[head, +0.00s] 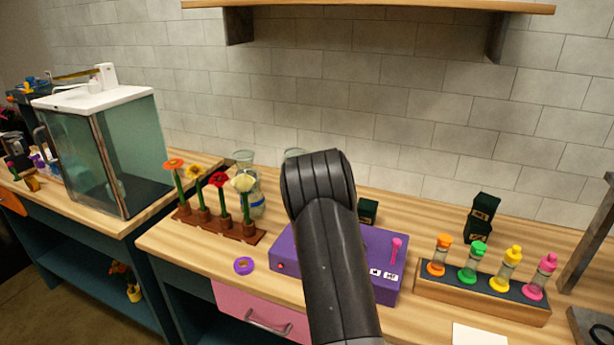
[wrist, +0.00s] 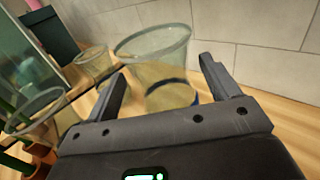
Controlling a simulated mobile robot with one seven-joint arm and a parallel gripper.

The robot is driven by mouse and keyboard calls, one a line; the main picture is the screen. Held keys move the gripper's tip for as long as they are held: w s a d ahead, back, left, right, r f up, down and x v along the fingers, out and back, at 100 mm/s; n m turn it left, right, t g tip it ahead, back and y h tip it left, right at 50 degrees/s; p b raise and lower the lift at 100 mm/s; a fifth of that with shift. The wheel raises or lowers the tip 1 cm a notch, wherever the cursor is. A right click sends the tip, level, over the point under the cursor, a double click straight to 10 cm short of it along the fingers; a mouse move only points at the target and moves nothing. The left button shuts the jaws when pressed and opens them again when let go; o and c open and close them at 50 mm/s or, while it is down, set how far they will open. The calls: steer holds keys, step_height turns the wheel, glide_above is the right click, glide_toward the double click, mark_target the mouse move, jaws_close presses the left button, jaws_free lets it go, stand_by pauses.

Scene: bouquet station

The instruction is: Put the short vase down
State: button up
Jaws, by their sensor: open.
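In the wrist view my gripper (wrist: 163,68) is open, its two fingers apart. A clear glass vase (wrist: 152,42) with a dark band near its base stands upright just beyond and between the fingertips; I cannot tell whether they touch it. Two more clear glasses, one at the upper left (wrist: 92,62) and one at the left (wrist: 38,108), also show there. Which one is the short vase is unclear. In the head view my arm hides the gripper. Glass vases show behind the flowers (head: 244,158), and a glass rim (head: 293,153) peeks out beside my arm.
A brown flower rack (head: 225,229) and a purple machine (head: 290,240) stand near my arm. A purple ring (head: 243,265) lies on the wooden counter (head: 190,250). A dropper-bottle rack (head: 480,294) and dark boxes (head: 482,220) are at the right. The tiled wall (head: 400,120) is close behind.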

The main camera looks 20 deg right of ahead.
steer(key=s+a+r+m+g+h, duration=0.1)
steer(key=s+a+r+m+g, duration=0.15)
steer(key=s+m, duration=0.5)
steer(key=s+a+r+m+g+h, duration=0.1)
steer(key=s+a+r+m, duration=0.1)
steer(key=s+r+m, duration=0.35)
steer(key=s+a+r+m+g+h, duration=0.1)
steer(key=s+a+r+m+g, duration=0.15)
steer(key=s+m, duration=0.6)
steer(key=s+a+f+m+g+y, duration=0.1)
steer(key=s+a+m, duration=0.3)
steer(key=s, duration=0.7)
steer(key=s+a+f+m+g+y, duration=0.1)
steer(key=s+a+m+g, duration=0.2)
steer(key=s, duration=0.8)
steer(key=s+a+f+m+g+y, duration=0.1)
steer(key=s+a+m+g, duration=0.1)
steer(key=s+a+m, duration=0.4)
steer(key=s+m, duration=0.1)
steer(key=s, duration=0.4)
steer(key=shift+s+a+f, duration=0.25)
steer(key=shift+f, duration=0.15)
steer(key=shift+m, duration=0.25)
